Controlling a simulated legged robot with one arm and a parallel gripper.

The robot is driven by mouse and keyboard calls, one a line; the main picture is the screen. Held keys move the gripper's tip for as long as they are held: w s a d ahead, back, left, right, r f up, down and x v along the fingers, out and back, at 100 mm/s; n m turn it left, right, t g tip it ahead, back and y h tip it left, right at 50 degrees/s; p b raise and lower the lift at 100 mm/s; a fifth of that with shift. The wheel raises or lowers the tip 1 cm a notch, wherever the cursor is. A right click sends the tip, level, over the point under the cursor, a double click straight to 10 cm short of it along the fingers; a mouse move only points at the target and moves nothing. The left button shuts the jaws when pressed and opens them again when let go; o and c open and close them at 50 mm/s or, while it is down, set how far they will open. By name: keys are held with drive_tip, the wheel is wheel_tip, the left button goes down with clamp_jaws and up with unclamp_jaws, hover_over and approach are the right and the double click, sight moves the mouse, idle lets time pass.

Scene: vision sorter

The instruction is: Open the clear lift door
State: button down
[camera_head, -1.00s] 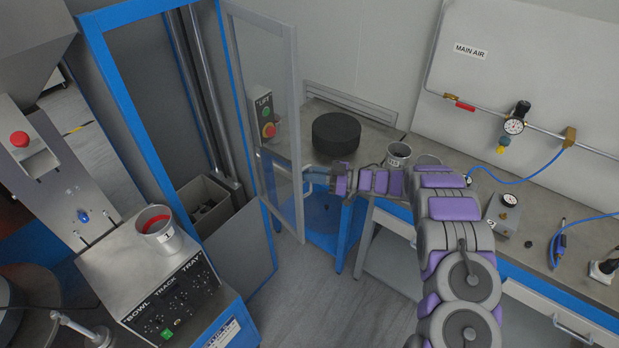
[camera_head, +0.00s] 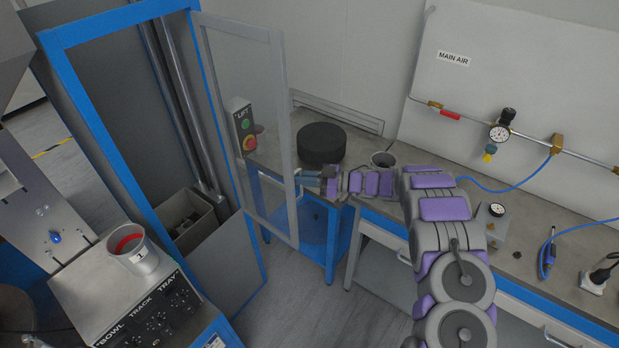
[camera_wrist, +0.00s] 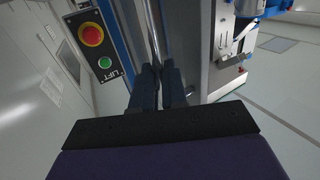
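The clear lift door (camera_head: 240,110) has a grey frame and a see-through panel. It stands swung open from the right post of the blue lift frame (camera_head: 118,135), and the lift opening is uncovered. My gripper (camera_head: 308,181) is at the door's free edge, about mid-height, at the end of my outstretched arm. In the wrist view the two dark fingers (camera_wrist: 158,86) are close together around a thin upright bar (camera_wrist: 152,35), which seems to be the door's handle or edge. The exact contact is partly hidden.
A lift button box (camera_head: 242,128) shows beside the door and also in the wrist view (camera_wrist: 95,45). A control box (camera_head: 165,305) stands front left.

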drive_tip(key=c, duration=1.5)
unclamp_jaws()
drive_tip(key=shift+w+a+r, duration=0.1)
drive_tip(key=shift+a+r, duration=0.05)
drive_tip(key=shift+a, duration=0.3)
drive_tip(key=shift+o, duration=1.2)
drive_tip(key=shift+x, duration=0.8)
drive_tip(key=v, duration=1.8)
drive_tip(key=w+d+r+m+t+h, duration=0.2)
drive_tip(key=w+r+m+t+h, duration=0.1)
drive_tip(key=w+r+t+h, duration=0.3)
drive_tip(key=w+d+r+m+t+h, duration=0.3)
drive_tip(key=w+r+h, duration=0.1)
drive_tip(key=w+r, duration=0.35)
drive_tip(key=s+d+r+m+h+b, duration=0.1)
drive_tip(key=s+d+r+m+h, duration=0.6)
drive_tip(key=h, duration=0.3)
drive_tip(key=s+a+f+g+y, duration=0.1)
drive_tip(key=s+a+f+g, duration=0.2)
drive_tip(key=s, duration=1.5)
drive_tip(key=s+a+f+m+g+b, duration=0.1)
drive_tip(key=s+a+f+g, duration=0.2)
drive_tip(key=s, duration=1.4)
drive_tip(key=s+a+f+m+g+y, duration=0.1)
drive_tip(key=s+a+f+g, duration=0.2)
drive_tip(key=s+a+g, duration=0.6)
drive_tip(key=s+a, duration=0.5)
drive_tip(key=s, duration=0.4)
drive_tip(key=shift+s+f+y+b, duration=0.25)
drive_tip(key=shift+s+y+b, duration=0.05)
